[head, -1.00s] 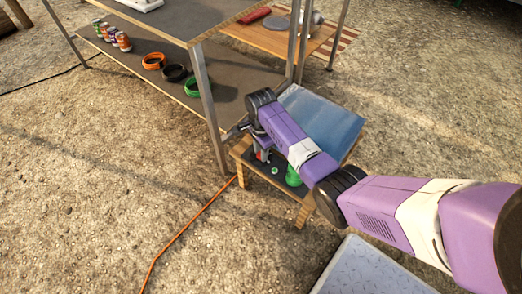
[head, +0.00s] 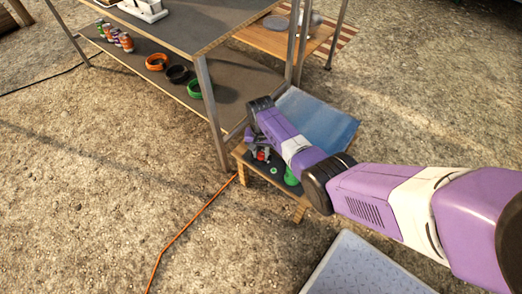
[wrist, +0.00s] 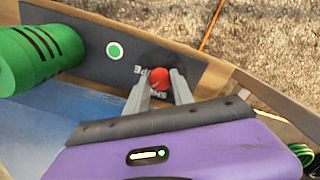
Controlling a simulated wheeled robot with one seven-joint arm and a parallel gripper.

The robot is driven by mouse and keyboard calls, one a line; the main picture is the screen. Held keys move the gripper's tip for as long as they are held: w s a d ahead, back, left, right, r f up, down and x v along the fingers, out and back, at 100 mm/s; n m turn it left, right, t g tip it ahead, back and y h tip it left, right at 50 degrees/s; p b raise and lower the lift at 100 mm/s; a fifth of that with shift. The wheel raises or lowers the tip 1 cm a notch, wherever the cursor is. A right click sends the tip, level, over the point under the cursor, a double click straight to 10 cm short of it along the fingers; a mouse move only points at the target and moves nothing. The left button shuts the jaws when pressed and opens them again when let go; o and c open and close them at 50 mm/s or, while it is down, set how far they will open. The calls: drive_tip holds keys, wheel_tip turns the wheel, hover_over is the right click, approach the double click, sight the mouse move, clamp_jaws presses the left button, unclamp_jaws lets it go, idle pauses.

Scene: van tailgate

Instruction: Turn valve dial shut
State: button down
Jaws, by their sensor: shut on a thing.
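The valve dial (wrist: 159,84) is a small red knob on the dark panel of a low wooden stand. In the wrist view it sits between the two grey fingers of my gripper (wrist: 160,88), which are shut on it. Lettering on the panel beside the dial is partly hidden by the fingers. In the head view the red dial (head: 261,155) shows just below my wrist, partly covered by the gripper. The dial's turn angle cannot be told.
A green cylinder (wrist: 38,58) and a round green-and-white mark (wrist: 115,50) are on the same panel. A blue sheet (head: 318,121) lies behind. A metal-legged shelf (head: 209,110) holds cans and coloured rings. An orange cable (head: 190,225) runs over the gravel.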

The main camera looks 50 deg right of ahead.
sight(261, 155)
drive_tip(key=n+p, duration=0.1)
drive_tip(key=n, duration=0.5)
drive_tip(key=shift+n, duration=0.3)
idle(0.5)
drive_tip(key=c, duration=1.1)
unclamp_jaws()
wheel_tip(261, 155, up, 8)
drive_tip(key=p, duration=0.4)
drive_tip(key=shift+f, duration=0.1)
